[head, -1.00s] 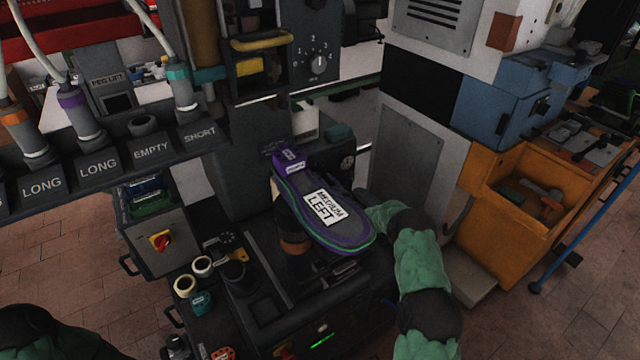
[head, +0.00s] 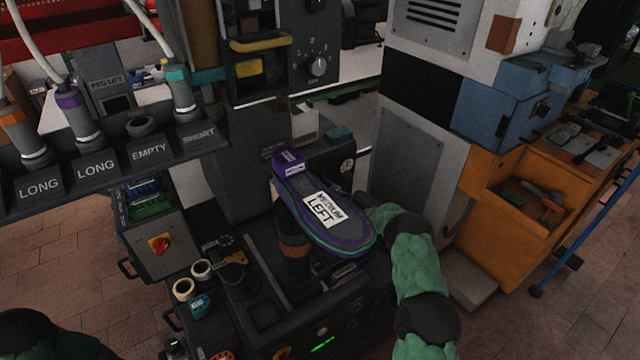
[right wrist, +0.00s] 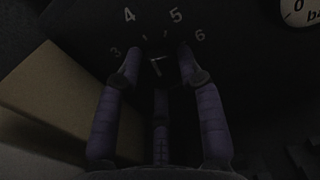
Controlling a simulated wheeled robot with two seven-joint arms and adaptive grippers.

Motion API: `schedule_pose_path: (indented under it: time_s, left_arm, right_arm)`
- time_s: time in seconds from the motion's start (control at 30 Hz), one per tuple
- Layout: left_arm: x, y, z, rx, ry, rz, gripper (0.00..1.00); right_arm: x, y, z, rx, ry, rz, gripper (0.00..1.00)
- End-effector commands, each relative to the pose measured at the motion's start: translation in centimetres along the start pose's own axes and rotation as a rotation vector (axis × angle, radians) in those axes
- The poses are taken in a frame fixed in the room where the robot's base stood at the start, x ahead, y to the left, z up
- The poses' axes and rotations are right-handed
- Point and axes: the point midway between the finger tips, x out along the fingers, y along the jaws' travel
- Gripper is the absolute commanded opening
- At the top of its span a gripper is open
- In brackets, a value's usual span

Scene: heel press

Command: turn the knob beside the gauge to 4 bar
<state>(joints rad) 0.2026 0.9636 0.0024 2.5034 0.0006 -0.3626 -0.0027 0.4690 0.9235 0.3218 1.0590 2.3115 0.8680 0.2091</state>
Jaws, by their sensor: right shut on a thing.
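In the right wrist view, the small dark knob (right wrist: 158,62) has a pale pointer mark and sits below a scale printed 3, 4, 5, 6. The pointer's exact reading is too dim to tell. My right gripper (right wrist: 157,54) is shut on the knob, its fingers around it. Part of the white gauge (right wrist: 302,10) shows at the top right corner. In the head view the gauge (head: 347,166) is a small pale disc on the dark press, right of the sole. There the knob and my right fingertips are hidden by the sole and my forearm. My left gripper is out of view.
A purple-edged sole labelled MEDIUM LEFT (head: 322,210) sits on the press close to my right arm. A selector dial (head: 316,66) is above. An orange cabinet (head: 520,200) stands to the right. Tape rolls (head: 184,289) lie on the front left.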

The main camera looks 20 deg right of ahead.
Motion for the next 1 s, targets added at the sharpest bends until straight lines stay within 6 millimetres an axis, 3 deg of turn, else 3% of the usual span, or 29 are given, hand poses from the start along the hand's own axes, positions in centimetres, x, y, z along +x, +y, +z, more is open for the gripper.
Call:
schedule_pose_path:
  time_s: [0.27,0.6,0.63,0.7,1.0]
  left_arm:
    - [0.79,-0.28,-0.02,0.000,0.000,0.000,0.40]
    - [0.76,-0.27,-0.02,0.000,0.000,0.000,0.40]
    - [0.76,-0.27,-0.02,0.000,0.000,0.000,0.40]
    - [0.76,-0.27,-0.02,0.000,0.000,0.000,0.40]
    - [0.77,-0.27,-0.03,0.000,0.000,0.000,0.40]
  right_arm:
    - [0.12,-0.05,0.39,-0.182,-0.008,-0.001,0.05]
    - [0.15,-0.06,0.58,-0.204,-0.010,-0.001,0.05]
    - [0.15,-0.06,0.59,-0.204,-0.010,-0.001,0.43]
    - [0.15,-0.06,0.58,-0.203,-0.010,-0.001,0.61]
    - [0.06,-0.02,0.27,-0.200,-0.005,-0.001,0.61]
